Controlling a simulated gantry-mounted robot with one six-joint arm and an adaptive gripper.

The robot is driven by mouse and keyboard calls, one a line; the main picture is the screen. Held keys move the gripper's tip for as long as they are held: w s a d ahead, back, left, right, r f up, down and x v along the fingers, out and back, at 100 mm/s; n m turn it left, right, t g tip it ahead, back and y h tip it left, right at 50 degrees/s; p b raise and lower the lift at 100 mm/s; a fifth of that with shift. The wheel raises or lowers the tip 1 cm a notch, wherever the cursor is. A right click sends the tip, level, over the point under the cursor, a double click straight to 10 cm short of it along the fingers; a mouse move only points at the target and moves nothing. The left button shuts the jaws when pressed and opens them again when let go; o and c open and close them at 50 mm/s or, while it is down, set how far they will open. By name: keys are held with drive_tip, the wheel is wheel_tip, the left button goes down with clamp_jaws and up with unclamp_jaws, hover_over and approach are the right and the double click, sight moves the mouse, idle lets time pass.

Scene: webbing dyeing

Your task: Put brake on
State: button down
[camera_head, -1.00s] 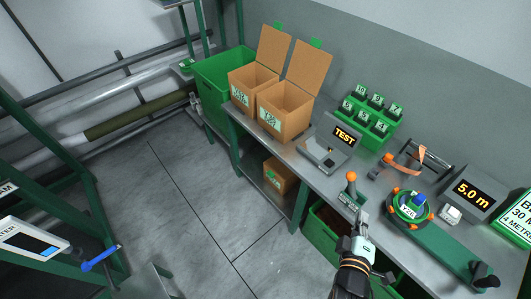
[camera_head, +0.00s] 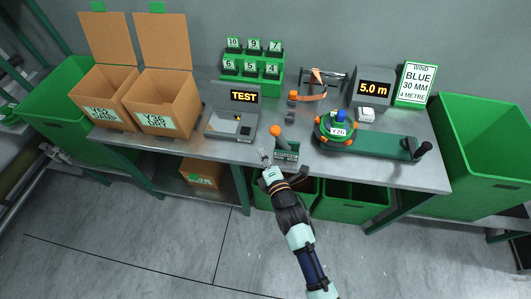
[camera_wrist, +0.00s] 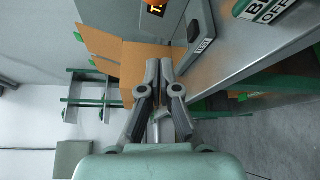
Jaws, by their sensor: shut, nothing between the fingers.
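The brake is a lever with an orange knob (camera_head: 276,131) on a small green base (camera_head: 287,154) at the bench's front edge. In the wrist view, part of the green base (camera_wrist: 268,9) shows at the top right, with a label reading OFF. The lever leans left in the head view. My gripper (camera_head: 263,154) is just left of and in front of the base, apart from the knob. In the wrist view, my gripper (camera_wrist: 159,68) has its fingers together with nothing between them.
The TEST device (camera_head: 231,124) stands left of the brake. The winder with its orange-knobbed wheel (camera_head: 323,138) and green arm (camera_head: 375,147) is at its right. Cardboard boxes (camera_head: 168,97) stand further left. Green bins (camera_head: 350,198) sit below the bench. The floor in front is open.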

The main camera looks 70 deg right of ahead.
sight(279, 138)
drive_tip(key=b+x, duration=0.2)
drive_tip(key=x, duration=0.6)
drive_tip(key=s, duration=0.1)
drive_tip(key=s+d, duration=0.1)
drive_tip(key=s+r, duration=0.1)
drive_tip(key=shift+s+d+b, duration=0.2)
drive_tip(key=shift+s+b, duration=0.15)
drive_tip(key=shift+b, duration=0.3)
